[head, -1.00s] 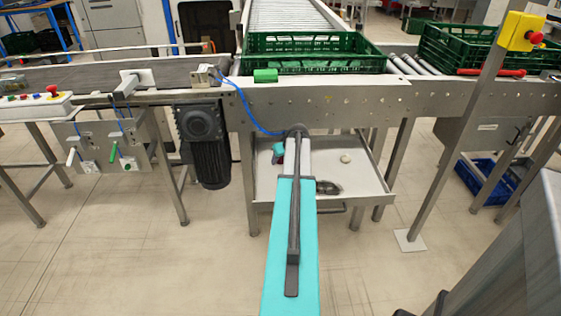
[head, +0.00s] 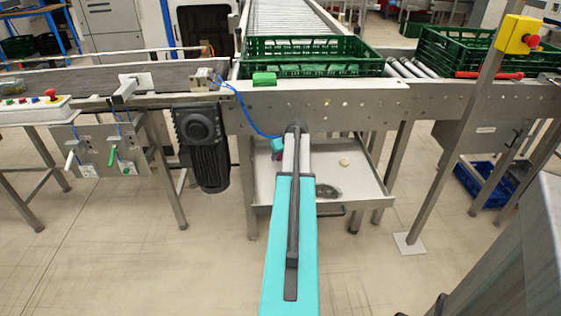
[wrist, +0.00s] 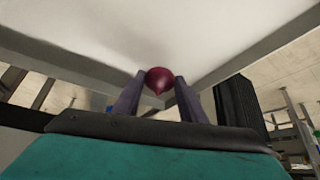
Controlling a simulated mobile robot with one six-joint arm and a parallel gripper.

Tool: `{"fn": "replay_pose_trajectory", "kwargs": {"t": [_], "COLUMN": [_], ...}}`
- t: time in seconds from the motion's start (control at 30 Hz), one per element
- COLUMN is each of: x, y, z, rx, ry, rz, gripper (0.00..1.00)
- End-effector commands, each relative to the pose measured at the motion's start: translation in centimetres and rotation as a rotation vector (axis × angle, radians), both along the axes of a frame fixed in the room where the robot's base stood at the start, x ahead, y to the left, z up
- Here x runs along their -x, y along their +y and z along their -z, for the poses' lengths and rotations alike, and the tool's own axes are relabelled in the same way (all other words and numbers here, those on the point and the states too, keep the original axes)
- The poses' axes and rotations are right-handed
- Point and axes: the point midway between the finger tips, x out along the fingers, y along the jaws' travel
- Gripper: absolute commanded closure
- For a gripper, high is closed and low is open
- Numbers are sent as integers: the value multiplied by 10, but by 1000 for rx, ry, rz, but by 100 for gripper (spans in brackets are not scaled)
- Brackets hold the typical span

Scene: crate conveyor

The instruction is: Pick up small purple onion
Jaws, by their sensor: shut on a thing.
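In the wrist view, a small purple onion (wrist: 158,80), dark red and round with a pointed end, sits between the two fingers of my gripper (wrist: 158,88). The fingers are shut on it, one on each side. A pale, flat surface fills the upper part of that view behind the onion. In the head view my arm reaches toward the white tray (head: 262,185) under the conveyor, and the arm itself hides most of the gripper and the onion.
A pale round thing (head: 344,162) and a dark flat thing (head: 328,191) lie on the tray. The conveyor frame (head: 350,105) runs above it, with a green crate (head: 315,47) on top. A slanted post (head: 455,140) stands to the right.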

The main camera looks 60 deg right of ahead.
Motion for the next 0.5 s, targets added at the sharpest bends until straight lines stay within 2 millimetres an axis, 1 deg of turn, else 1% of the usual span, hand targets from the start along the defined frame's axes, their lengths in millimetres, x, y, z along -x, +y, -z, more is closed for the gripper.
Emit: {"fn": "replay_pose_trajectory", "kwargs": {"t": [0.03, 0.17, 0.5], "x": [10, 30, 93], "y": [3, 10, 29], "z": [0, -1, -7], "rx": [0, -1, -1], "ry": [0, 0, 0], "rz": [2, 3, 3], "gripper": [85, 85, 85]}}
